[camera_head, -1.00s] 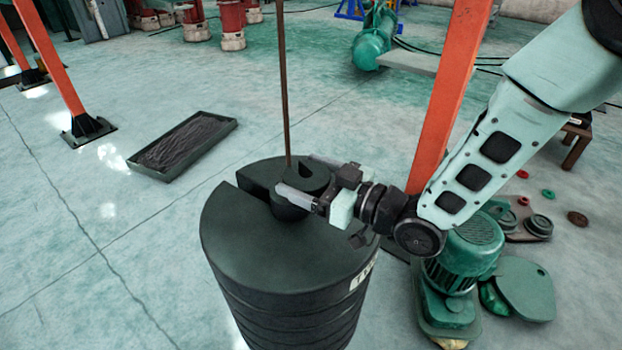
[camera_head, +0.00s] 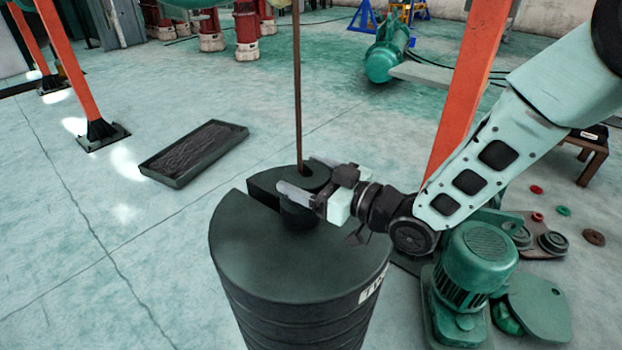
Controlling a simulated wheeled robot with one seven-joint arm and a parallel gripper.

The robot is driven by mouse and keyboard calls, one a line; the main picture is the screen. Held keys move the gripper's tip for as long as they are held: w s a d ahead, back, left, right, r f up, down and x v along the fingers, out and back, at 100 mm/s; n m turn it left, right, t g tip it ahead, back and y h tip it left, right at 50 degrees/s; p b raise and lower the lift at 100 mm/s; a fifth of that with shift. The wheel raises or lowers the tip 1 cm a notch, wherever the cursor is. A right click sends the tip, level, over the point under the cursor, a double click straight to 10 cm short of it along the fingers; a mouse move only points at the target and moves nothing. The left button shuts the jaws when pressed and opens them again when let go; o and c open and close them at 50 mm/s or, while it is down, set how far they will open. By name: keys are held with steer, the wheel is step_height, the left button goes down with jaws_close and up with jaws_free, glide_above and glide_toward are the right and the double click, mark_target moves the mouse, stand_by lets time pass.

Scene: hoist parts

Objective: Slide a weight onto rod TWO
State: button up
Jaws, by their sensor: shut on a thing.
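A tall stack of dark round weights (camera_head: 290,262) stands in the middle, with a partly readable label on its right side. A brown rod (camera_head: 297,80) rises upright above it. I cannot tell whether the weight touches the stack. The gripper hides part of its right side.
An orange post (camera_head: 465,85) stands behind my arm. A green motor (camera_head: 475,258) and a plate with loose discs (camera_head: 540,235) are on the floor at the right. A dark tray (camera_head: 195,152) lies at the left, with bare floor around it.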

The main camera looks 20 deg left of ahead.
steer(key=shift+w+a+r, duration=0.2)
steer(key=shift+w+a, duration=0.4)
steer(key=shift+a, duration=0.25)
steer(key=shift+w+a+b, duration=0.1)
steer(key=shift+b, duration=0.2)
steer(key=shift+f, duration=0.15)
steer(key=shift+f+b, duration=1.05)
steer(key=shift+f+b, duration=0.55)
steer(key=shift+f, duration=0.15)
stand_by(0.5)
steer(key=o, duration=2)
steer(key=shift+f, duration=0.3)
steer(key=shift+s+d+r, duration=0.3)
steer(key=shift+s+d, duration=0.35)
steer(key=shift+d, duration=0.2)
steer(key=s+d, duration=0.5)
steer(key=d, duration=0.2)
steer(key=shift+s+r, duration=0.4)
steer(key=shift+r, duration=0.05)
